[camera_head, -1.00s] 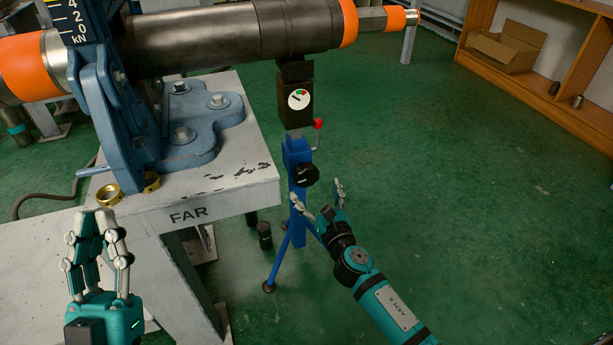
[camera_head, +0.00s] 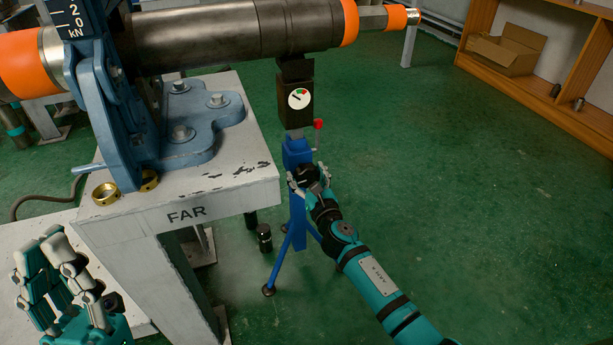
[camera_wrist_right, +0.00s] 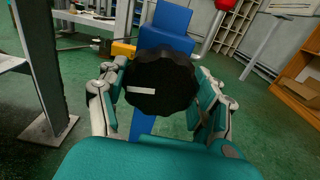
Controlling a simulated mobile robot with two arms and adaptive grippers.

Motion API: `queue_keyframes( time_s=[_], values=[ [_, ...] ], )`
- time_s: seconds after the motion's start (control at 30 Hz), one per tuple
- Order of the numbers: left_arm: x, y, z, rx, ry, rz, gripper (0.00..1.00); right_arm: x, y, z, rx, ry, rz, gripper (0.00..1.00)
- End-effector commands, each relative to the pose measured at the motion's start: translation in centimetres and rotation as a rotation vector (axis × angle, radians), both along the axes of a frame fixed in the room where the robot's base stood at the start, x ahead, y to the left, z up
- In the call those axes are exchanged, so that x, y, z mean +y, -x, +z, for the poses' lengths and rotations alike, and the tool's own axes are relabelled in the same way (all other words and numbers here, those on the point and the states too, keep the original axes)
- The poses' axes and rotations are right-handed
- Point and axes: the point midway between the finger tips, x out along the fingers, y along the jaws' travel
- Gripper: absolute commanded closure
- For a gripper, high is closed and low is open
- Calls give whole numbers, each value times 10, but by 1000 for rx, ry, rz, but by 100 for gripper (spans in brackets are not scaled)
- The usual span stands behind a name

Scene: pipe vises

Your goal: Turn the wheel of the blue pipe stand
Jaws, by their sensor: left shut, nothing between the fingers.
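The blue pipe stand (camera_head: 298,222) stands on the floor right of the table, under the pipe. Its black wheel (camera_wrist_right: 160,82) has a scalloped rim and a white mark left of centre; in the head view my gripper partly covers it. My right gripper (camera_head: 308,176) is at the wheel, with its fingers spread on either side of the rim. In the right wrist view the fingers look open around the wheel, and firm contact cannot be made out. My left gripper (camera_head: 48,240) is shut and empty at the lower left, away from the stand.
The steel pipe (camera_head: 200,38) with orange bands lies across the top. The table marked FAR (camera_head: 225,200) carries a blue vise (camera_head: 185,135) and brass rings (camera_head: 106,193). A red-knobbed lever (camera_head: 318,125) is just above the wheel. Green floor to the right is free.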

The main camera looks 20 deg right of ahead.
Motion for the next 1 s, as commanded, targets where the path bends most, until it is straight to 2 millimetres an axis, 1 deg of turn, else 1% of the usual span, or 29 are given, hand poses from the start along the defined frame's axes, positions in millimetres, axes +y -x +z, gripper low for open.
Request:
queue_keyframes(
  time_s=[0.03, 0.23, 0.67, 0.87, 1.0],
  values=[
    [0, 0, 0, 0, 0, 0, 100, 0, 0, 0, 0, 0, 0, 42],
    [0, 0, 0, 1, -1, 1, 100, 0, 0, 0, 0, 0, 0, 68],
    [0, 0, 0, -1, 0, 1, 100, 0, 0, 0, 1, -36, 0, 68],
    [1, 2, 0, -9, 3, 0, 100, 0, 0, 0, 5, -142, -1, 68],
    [1, 4, 1, -22, 7, 0, 100, 0, 0, 0, 9, -255, -1, 68]
  ],
)
